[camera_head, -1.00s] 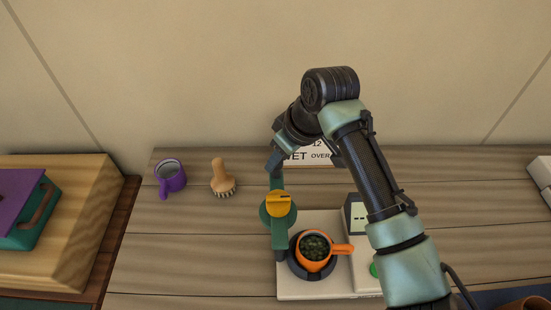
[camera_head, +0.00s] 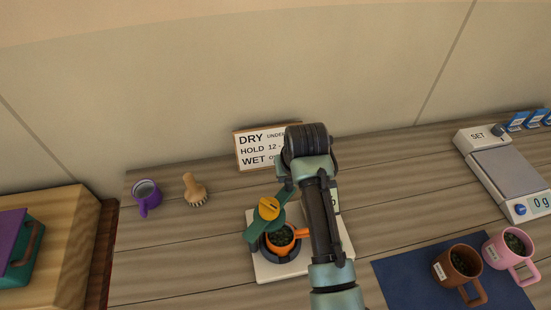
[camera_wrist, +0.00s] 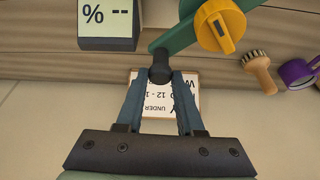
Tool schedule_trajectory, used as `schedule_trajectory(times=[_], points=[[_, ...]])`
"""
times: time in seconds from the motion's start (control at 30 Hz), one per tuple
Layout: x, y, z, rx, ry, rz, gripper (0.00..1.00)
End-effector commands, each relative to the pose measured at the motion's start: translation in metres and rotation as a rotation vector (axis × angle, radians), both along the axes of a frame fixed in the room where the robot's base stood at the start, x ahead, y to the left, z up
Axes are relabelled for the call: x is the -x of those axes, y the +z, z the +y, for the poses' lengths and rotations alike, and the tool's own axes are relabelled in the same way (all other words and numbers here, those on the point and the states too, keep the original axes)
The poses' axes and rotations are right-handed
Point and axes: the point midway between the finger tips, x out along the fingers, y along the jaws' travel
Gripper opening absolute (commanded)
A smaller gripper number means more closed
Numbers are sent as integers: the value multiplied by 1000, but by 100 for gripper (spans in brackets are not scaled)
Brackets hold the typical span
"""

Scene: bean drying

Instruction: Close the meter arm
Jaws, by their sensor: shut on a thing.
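The meter has a pale base (camera_head: 268,273), a dark round holder (camera_head: 270,252) and a green arm (camera_head: 254,234) with a yellow knob (camera_head: 269,208). In the wrist view the green arm (camera_wrist: 182,36) ends in a black knob (camera_wrist: 160,74), and my gripper (camera_wrist: 160,80) has its two fingers closed on that knob. An orange cup (camera_head: 284,250) of dark green beans sits in the holder, beside the green arm. The meter's display (camera_wrist: 107,14) reads "% --". In the head view my arm hides most of the display and the fingertips.
A sign (camera_head: 250,150) stands at the back. A purple mug (camera_head: 147,197) and a brush (camera_head: 194,190) are at left. A scale (camera_head: 508,170) is at right, with a brown mug (camera_head: 457,266) and pink mug (camera_head: 510,247) on a blue mat (camera_head: 405,275). Wood lies bare between the meter and scale.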

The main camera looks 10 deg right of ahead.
Motion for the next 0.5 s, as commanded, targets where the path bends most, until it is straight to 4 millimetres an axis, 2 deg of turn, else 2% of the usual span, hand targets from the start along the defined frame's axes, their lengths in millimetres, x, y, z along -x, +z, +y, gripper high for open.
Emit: schedule_trajectory(times=[0.03,0.5], points=[[7,6,-3,-3,-46,2,0],[61,5,-29,1,-472,-1,0]])
